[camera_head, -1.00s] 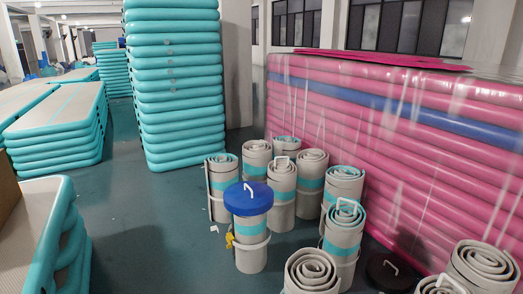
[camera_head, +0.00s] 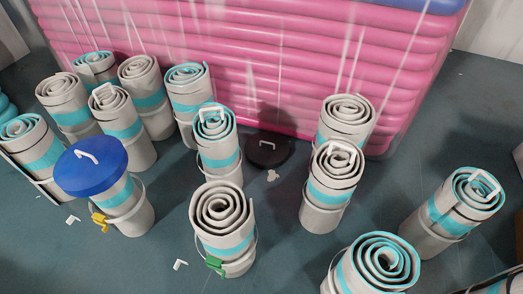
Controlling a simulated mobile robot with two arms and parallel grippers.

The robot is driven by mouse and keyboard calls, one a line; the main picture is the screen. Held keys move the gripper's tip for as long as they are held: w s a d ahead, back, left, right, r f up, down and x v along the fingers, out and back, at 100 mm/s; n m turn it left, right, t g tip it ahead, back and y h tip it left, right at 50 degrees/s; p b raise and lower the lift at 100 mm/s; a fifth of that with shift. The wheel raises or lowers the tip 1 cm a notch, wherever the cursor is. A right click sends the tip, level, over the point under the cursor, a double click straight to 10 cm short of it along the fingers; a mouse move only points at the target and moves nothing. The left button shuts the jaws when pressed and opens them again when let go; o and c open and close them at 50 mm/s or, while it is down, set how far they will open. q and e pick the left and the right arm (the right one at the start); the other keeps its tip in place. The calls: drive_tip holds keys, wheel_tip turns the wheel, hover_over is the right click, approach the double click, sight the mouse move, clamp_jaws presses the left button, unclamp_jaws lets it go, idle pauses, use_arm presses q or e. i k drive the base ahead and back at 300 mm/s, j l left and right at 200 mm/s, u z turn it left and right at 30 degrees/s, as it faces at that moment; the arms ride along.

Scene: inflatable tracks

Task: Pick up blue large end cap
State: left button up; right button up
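The blue large end cap (camera_head: 90,170) is a round blue disc with a white handle on top. It sits tilted in the picture on the top of a grey rolled track (camera_head: 128,204) with a teal band, at the left. A yellow clip (camera_head: 100,221) is at that roll's side. Neither of my grippers is in view.
Several other rolled tracks stand around it, such as one with a green clip (camera_head: 223,222) and one at the right (camera_head: 459,210). A black end cap (camera_head: 267,150) lies on the floor by the pink stack (camera_head: 290,60). Small white pieces lie on the floor (camera_head: 180,265).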

sight(89, 168)
drive_tip(key=i+j, duration=0.1)
drive_tip(key=u, duration=1.4)
drive_tip(key=i+j+z, duration=0.1)
drive_tip(key=z, duration=0.4)
drive_tip(key=j+z, duration=0.15)
drive_tip(key=z, duration=0.3)
drive_tip(key=i+j+z, duration=0.2)
drive_tip(key=j, duration=0.25)
drive_tip(key=i+j+z, duration=0.2)
drive_tip(key=j, duration=0.3)
drive_tip(key=j+z, duration=0.2)
drive_tip(key=j, duration=0.25)
drive_tip(key=i+j+z, duration=0.2)
drive_tip(key=j, duration=0.35)
drive_tip(key=k+l, duration=0.05)
drive_tip(key=k, duration=0.05)
